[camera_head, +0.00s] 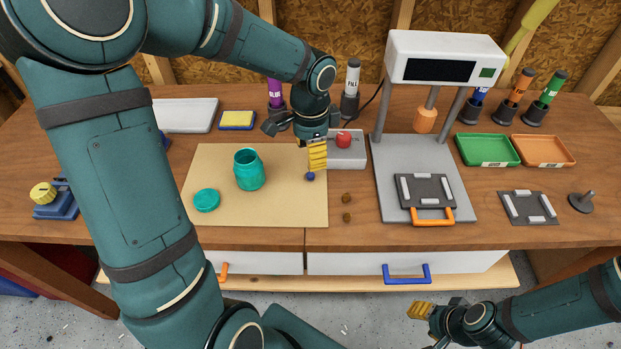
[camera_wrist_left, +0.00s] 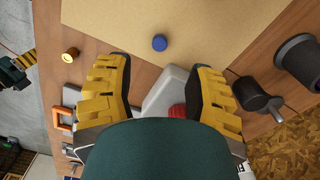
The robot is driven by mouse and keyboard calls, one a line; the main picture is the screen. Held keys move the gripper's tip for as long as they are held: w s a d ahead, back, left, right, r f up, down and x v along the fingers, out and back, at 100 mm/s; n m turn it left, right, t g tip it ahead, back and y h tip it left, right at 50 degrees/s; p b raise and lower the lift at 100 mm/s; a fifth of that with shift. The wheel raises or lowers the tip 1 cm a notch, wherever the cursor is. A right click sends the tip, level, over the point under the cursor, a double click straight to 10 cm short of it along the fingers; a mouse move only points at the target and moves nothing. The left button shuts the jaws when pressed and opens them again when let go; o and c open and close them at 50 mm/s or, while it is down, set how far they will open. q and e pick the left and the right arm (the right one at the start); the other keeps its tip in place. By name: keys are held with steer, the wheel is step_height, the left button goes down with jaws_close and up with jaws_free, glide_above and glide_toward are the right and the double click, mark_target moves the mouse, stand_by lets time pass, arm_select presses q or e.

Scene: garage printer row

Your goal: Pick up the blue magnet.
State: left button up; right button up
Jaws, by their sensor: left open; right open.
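The blue magnet (camera_head: 310,176) is a small round disc on the tan mat (camera_head: 285,205), near the mat's right edge. In the left wrist view the magnet (camera_wrist_left: 159,43) lies in front of and between my spread yellow fingers. My left gripper (camera_head: 317,158) is open and empty, pointing down just above and behind the magnet; how much height lies between them I cannot tell. In the left wrist view my left gripper (camera_wrist_left: 168,82) has nothing between its fingertips. My right gripper (camera_head: 421,311) is open and empty, in front of the table at lower right.
A teal jar (camera_head: 249,171) and teal lid (camera_head: 206,201) are on the mat. Right behind my left gripper is a grey box with a red button (camera_head: 343,139). Two small brown pieces (camera_head: 347,198) lie right of the mat. A press-like machine (camera_head: 441,60) stands further right.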

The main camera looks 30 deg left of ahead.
mark_target(310, 175)
arm_select(q)
step_height(310, 175, down, 8)
steer(key=shift+r+b, duration=0.25)
steer(key=shift+b, duration=0.85)
steer(key=shift+r, duration=0.1)
jaws_close()
